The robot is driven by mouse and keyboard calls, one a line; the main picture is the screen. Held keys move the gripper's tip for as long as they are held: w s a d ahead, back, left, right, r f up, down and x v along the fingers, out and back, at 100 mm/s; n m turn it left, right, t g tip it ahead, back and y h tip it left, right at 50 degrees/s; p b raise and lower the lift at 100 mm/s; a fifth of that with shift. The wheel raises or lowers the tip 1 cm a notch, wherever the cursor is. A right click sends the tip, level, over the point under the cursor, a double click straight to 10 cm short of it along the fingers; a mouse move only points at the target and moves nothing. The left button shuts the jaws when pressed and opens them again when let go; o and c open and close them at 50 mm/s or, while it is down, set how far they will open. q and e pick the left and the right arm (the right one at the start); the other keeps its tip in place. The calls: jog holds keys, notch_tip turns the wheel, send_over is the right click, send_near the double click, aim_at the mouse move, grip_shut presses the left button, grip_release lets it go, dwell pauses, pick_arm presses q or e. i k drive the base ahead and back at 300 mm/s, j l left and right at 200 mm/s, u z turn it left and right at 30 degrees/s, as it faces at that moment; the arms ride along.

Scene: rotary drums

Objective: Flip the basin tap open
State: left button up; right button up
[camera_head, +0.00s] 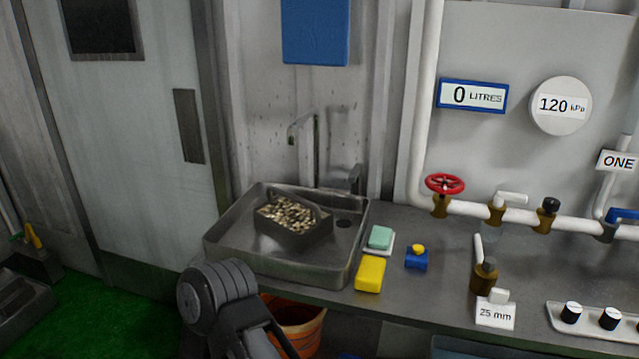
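The basin (225,248) is a grey metal sink set on the counter, left of centre. Its tap (316,150) is a thin grey spout that rises behind the basin and bends over to the left. A small dark upright piece (355,180) at the basin's back right corner looks like the tap's lever. No water shows under the spout. A dark rounded link of one of my arms (215,290) shows in front of the basin's left side, with a fork-like part running down to the right. I see no gripper fingers.
A dark tray of brass-coloured pieces (292,214) sits in the basin. A green sponge (380,237), a yellow block (370,274) and a blue-and-yellow item (416,258) lie right of it. A red valve wheel (445,184) and pipes stand further right. An orange bucket (300,318) is below.

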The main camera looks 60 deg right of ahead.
aim_at(357, 169)
jog(key=i+j+z, duration=0.15)
jog(key=j, duration=0.4)
jog(key=k+z, duration=0.1)
jog(key=z, duration=1.6)
